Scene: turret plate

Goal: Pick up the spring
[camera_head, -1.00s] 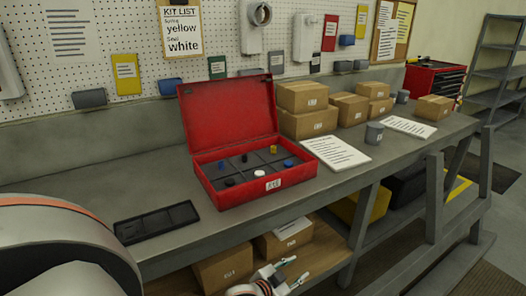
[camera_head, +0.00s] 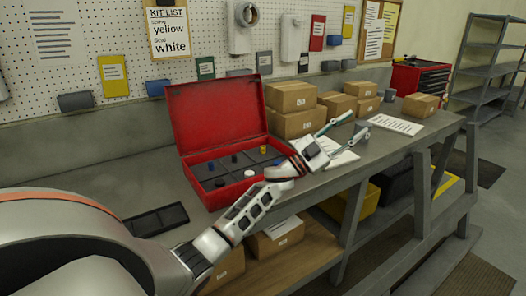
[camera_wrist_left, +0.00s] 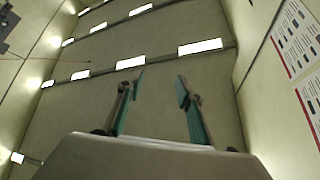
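The open red box (camera_head: 212,200) stands on the workbench with its lid up. Its divided inside holds several small parts. A small yellow part (camera_head: 263,149), which looks like the yellow spring named on the kit list (camera_head: 167,31), stands in the back right compartment. A white ring-like part (camera_head: 250,173) lies near the front. My left gripper (camera_head: 360,121) is open and empty, above the bench to the right of the box, with its fingers pointing right and up. In the left wrist view the two fingers (camera_wrist_left: 160,82) are apart, facing the ceiling lights. My right gripper is not in view.
A shallow black tray (camera_head: 157,220) lies on the bench left of the box. Cardboard boxes (camera_head: 300,122) stand behind my left gripper. A paper sheet (camera_head: 345,157) lies partly hidden beneath it. The raised lid (camera_head: 215,112) bounds the red box at the back.

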